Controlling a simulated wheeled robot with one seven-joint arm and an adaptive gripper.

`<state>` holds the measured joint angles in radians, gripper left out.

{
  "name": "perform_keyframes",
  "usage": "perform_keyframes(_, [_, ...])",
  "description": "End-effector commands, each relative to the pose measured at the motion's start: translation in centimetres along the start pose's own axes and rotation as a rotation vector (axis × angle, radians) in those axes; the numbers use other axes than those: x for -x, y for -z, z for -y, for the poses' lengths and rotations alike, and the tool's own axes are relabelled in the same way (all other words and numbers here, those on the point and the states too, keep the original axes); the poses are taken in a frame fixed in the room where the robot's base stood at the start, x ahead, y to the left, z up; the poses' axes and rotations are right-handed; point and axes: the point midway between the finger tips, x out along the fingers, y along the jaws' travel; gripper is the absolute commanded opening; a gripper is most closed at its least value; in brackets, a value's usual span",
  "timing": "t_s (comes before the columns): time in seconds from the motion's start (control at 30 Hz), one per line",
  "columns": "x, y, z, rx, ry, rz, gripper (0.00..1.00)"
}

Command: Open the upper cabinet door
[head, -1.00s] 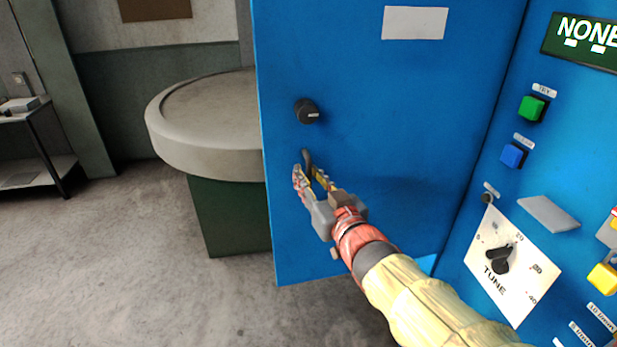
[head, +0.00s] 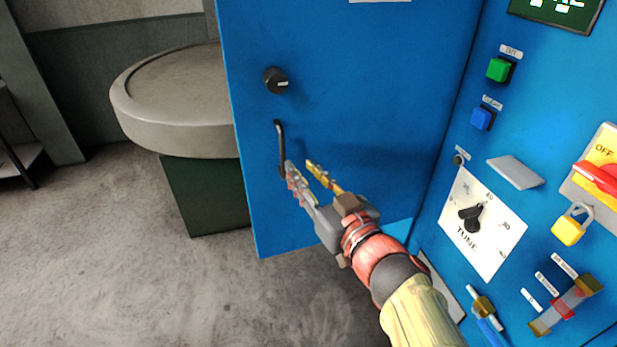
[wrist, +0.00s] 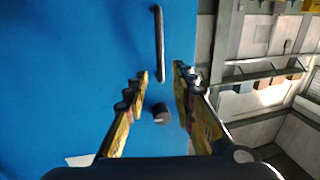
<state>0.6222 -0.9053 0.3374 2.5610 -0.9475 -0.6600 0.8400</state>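The blue cabinet door (head: 345,110) stands at an angle to the control panel, its left edge free beside the round table. It carries a dark vertical bar handle (head: 280,148) with a black knob (head: 276,80) above it. My gripper (head: 301,165) is open and empty, just right of the handle's lower part in the head view. In the wrist view, the handle (wrist: 159,42) lines up with the gap between the open fingertips (wrist: 160,74), and the knob (wrist: 160,113) shows between the fingers. Contact with the door cannot be told.
The blue control panel (head: 540,130) on the right has green and blue buttons, a tune dial (head: 470,215), a red switch (head: 597,177) and a yellow padlock (head: 569,226). A round grey table (head: 175,100) stands behind the door's left edge. Grey floor (head: 110,250) is clear at front left.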

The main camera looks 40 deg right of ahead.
Motion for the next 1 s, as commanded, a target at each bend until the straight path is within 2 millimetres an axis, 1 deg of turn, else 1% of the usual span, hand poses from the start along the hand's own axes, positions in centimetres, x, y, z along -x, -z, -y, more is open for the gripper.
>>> perform_keyframes(0.1, [0.9, 0.1, -0.1, 0.001, -0.002, -0.002, 0.26])
perform_keyframes(0.3, [1.5, -0.1, 0.0, -0.001, -0.001, 0.002, 0.26])
perform_keyframes(0.93, [1.5, -0.1, 0.0, 0.013, 0.000, 0.002, 0.26])
perform_keyframes(0.97, [1.5, -0.1, -0.1, 0.028, -0.005, 0.005, 0.26])
perform_keyframes(1.0, [1.6, -0.5, -0.6, 0.056, -0.024, 0.020, 0.26])
